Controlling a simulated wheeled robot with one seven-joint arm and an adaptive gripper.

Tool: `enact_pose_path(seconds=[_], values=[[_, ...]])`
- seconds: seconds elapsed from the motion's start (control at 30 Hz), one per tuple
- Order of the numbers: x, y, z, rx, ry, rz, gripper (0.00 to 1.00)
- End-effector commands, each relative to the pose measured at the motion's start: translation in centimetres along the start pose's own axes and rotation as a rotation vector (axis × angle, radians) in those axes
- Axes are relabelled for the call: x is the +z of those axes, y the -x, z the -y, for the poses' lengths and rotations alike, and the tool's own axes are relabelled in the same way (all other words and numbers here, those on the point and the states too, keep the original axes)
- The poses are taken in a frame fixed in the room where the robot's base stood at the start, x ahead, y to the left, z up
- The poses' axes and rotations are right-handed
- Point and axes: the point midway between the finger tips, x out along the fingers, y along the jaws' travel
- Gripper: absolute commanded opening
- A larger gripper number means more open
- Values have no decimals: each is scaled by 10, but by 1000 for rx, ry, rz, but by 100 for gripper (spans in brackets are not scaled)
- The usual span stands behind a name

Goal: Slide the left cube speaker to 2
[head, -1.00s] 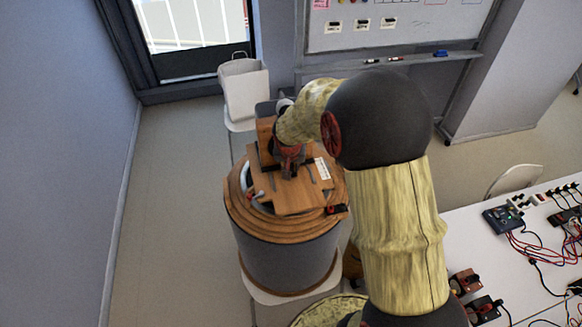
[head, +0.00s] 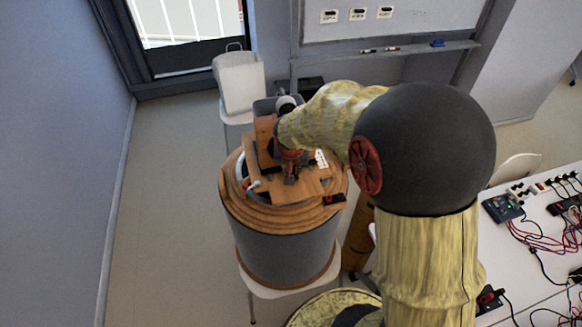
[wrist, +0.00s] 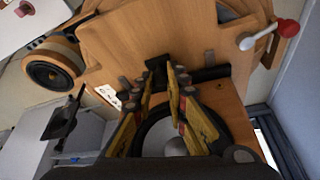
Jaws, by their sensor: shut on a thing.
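A wooden cube speaker (head: 265,131) stands at the back of the wooden top of a large grey drum (head: 285,248). In the wrist view a wooden box (wrist: 238,98) with a round grey cone (wrist: 158,137), apparently this speaker, lies behind my fingers. A slotted wooden board (wrist: 140,45) lies in front of it. My gripper (head: 290,170) is over the board, just in front of the cube. In the wrist view my gripper (wrist: 160,73) is shut on a small dark piece (wrist: 157,64) at the board's edge. My fingers hide much of the cone. No number 2 is readable.
A lever with a white knob (wrist: 246,42) and a red ball (wrist: 288,28) sits at the board's side. Another round wooden speaker (wrist: 52,66) shows at left. A table with wired devices (head: 540,235) is at right.

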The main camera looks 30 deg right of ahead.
Motion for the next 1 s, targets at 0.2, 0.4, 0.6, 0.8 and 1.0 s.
enact_pose_path(seconds=[0.2,0.4,0.6,0.8,1.0], values=[[0,0,0,1,0,2,15],[0,0,0,0,0,1,27],[0,0,0,0,0,1,33],[0,0,0,0,0,0,33],[-2,18,1,-1,0,-4,33]])
